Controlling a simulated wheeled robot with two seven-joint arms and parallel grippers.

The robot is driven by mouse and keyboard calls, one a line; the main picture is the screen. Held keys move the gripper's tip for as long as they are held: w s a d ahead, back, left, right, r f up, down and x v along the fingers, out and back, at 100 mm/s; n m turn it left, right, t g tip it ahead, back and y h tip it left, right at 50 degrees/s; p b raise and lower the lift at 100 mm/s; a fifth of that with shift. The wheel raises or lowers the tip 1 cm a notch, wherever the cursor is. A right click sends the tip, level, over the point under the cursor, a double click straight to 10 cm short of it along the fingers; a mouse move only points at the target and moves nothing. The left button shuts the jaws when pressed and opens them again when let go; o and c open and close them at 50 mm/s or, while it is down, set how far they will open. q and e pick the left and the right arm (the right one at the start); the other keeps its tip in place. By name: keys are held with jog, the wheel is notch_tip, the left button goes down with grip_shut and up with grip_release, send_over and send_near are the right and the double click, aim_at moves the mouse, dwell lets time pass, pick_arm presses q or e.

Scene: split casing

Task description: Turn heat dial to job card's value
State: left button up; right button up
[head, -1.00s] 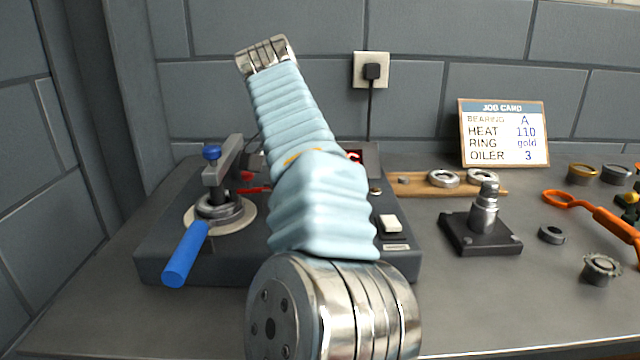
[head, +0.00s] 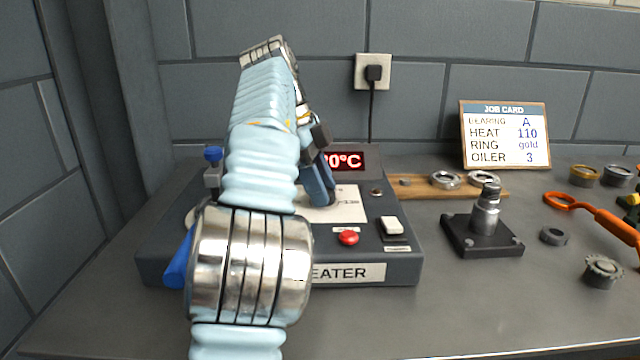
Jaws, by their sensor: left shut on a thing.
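The heater (head: 404,262) is a dark box with a red display (head: 350,161); its visible digits end in "0°C" and the front part is covered by my arm. My left gripper (head: 324,196) points down at the white dial plate (head: 346,205) on the heater's top. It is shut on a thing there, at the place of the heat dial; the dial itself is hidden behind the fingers. The job card (head: 504,135) leans at the back right and reads HEAT 110, bearing A, ring gold, oiler 3. My right gripper is not in view.
A red button (head: 348,237) and a white switch (head: 391,226) sit on the heater's top. A blue handle (head: 179,262) sticks out at left. A black stand with a post (head: 485,222), a wooden rack (head: 412,187) and an orange tool (head: 590,212) lie to the right.

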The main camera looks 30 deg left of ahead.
pick_arm(q)
jog(key=shift+m, duration=0.6)
jog(key=o, duration=1.1)
